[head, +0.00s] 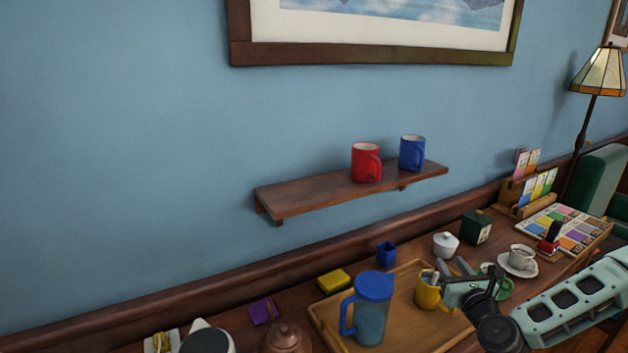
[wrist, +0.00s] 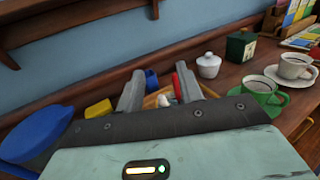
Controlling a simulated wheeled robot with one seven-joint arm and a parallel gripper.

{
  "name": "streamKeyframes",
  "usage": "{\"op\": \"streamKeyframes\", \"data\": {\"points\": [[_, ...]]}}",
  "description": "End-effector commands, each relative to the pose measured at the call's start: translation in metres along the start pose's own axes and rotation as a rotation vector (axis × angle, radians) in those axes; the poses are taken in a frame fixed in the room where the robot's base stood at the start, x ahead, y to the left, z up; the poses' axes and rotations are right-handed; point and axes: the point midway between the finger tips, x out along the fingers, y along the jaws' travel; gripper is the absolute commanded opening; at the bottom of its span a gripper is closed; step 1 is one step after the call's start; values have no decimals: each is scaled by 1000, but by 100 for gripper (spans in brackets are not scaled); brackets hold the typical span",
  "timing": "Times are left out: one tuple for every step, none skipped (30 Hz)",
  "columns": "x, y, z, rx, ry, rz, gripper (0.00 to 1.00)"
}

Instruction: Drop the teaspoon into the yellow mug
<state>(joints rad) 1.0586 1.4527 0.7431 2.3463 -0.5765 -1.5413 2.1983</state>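The yellow mug (head: 425,296) stands at the right part of the wooden tray, with its handle to the right. A pale, slim thing (head: 434,279) shows at its mouth and may be the teaspoon; it is too small to tell. My gripper (head: 450,266) is just above and right of the mug, its two fingers apart. In the wrist view the fingers (wrist: 160,88) are spread, with a small white thing (wrist: 164,101) and a red sliver (wrist: 178,86) showing between them. Nothing is clearly gripped. The mug is largely hidden there by my gripper body.
A blue-lidded pitcher (head: 371,315) stands on the tray (head: 403,300), left of the mug. A green cup (wrist: 262,88), a white cup (wrist: 294,66) and a white lidded pot (head: 445,245) are nearby. A wall shelf (head: 310,193) holds a red mug (head: 366,162) and a blue mug (head: 412,153).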

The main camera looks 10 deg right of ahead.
Motion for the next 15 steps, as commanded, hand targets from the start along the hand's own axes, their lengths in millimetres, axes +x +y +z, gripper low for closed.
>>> {"op": "streamKeyframes", "data": {"points": [[1,8,0,-61,19,41,37],[1,14,-1,-112,35,72,37],[1,23,-4,-196,61,124,37],[0,31,-6,-274,84,171,37],[-1,39,-9,-359,106,222,37],[-4,49,-13,-484,138,297,37],[-7,56,-16,-583,160,356,37],[-10,62,-19,-684,179,413,37],[-14,68,-22,-815,203,490,37],[-18,72,-24,-912,218,546,37],[-22,74,-26,-1006,232,602,37],[-28,77,-26,-1130,245,675,37],[-32,78,-27,-1221,255,729,37],[-36,78,-26,-1310,262,781,37],[-42,78,-24,-1425,269,852,37]]}}
